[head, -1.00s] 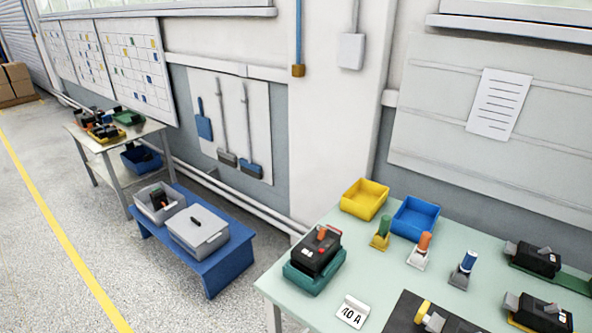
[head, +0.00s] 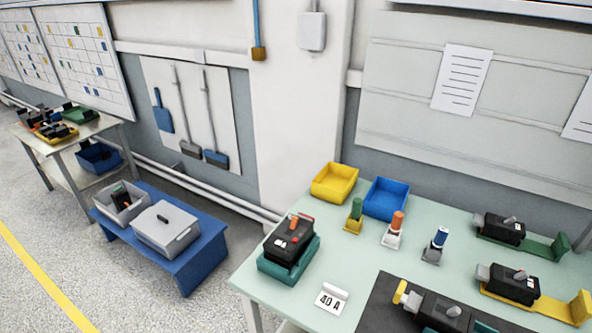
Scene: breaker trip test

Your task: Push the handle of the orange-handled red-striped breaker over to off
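A black breaker (head: 287,247) with a small orange handle (head: 294,222) on top sits in a teal base (head: 290,272) at the left end of the pale green table (head: 365,240). A little red shows at its far right edge, which may be its stripe. I cannot tell which way the handle is thrown. Neither of my grippers is in view.
Behind are a yellow bin (head: 334,184), a blue bin (head: 386,199) and three small coloured-handled pieces. More black breakers (head: 512,287) are at the right. A low blue bench (head: 196,265) stands left.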

